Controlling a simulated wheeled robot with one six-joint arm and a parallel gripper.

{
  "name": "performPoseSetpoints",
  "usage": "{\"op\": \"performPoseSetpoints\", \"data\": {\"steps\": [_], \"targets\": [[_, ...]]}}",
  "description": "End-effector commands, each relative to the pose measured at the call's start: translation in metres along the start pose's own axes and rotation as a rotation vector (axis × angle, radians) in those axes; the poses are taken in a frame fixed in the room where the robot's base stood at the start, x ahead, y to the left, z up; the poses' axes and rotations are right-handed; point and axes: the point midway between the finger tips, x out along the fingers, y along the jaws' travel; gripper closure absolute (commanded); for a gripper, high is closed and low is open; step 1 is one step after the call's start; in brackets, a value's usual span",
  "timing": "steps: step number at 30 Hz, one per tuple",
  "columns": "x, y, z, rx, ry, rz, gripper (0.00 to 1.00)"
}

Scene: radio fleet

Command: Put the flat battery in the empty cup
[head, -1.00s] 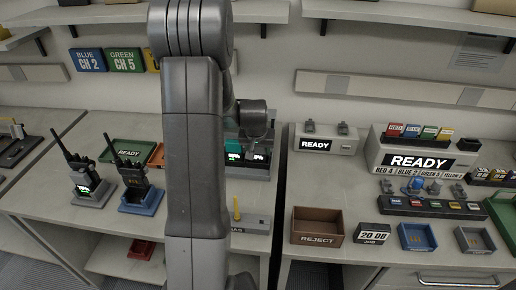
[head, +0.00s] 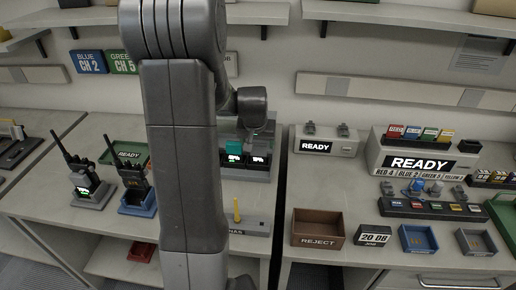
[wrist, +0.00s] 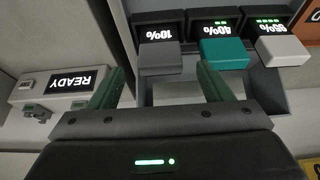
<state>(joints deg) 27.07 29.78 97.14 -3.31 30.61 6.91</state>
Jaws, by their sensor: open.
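In the wrist view, a charger (wrist: 262,98) holds a dark grey battery (wrist: 160,59) by a display reading about 10%, a teal battery (wrist: 225,53) by one near 40%, and a pale grey battery (wrist: 283,50) by one near 95%. The 10% display shows no green bars. My gripper (wrist: 160,90) is open, its green fingers apart and nothing visible between them, just short of the dark grey and teal batteries in the picture. In the head view the teal battery (head: 234,147) shows, but my arm hides my gripper. I cannot tell which cup is empty.
A READY unit (head: 326,141) stands right of the charger and also shows in the wrist view (wrist: 67,83). Two radios stand in holders at left. A brown REJECT bin (head: 318,228), a blue tray (head: 418,239) and a grey tray (head: 476,242) stand at right.

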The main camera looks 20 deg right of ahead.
Motion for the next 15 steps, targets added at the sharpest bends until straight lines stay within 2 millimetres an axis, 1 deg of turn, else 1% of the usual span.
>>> {"op": "performPoseSetpoints", "data": {"steps": [1,6,10,15], "targets": [[-0.011,0.0,-0.001,0.0,0.004,0.0,0.28],[-0.038,0.0,0.0,0.0,0.002,-0.001,0.28],[-0.052,0.0,0.0,0.0,0.001,0.0,0.28],[-0.06,0.0,0.0,0.0,-0.001,0.0,0.28]]}}
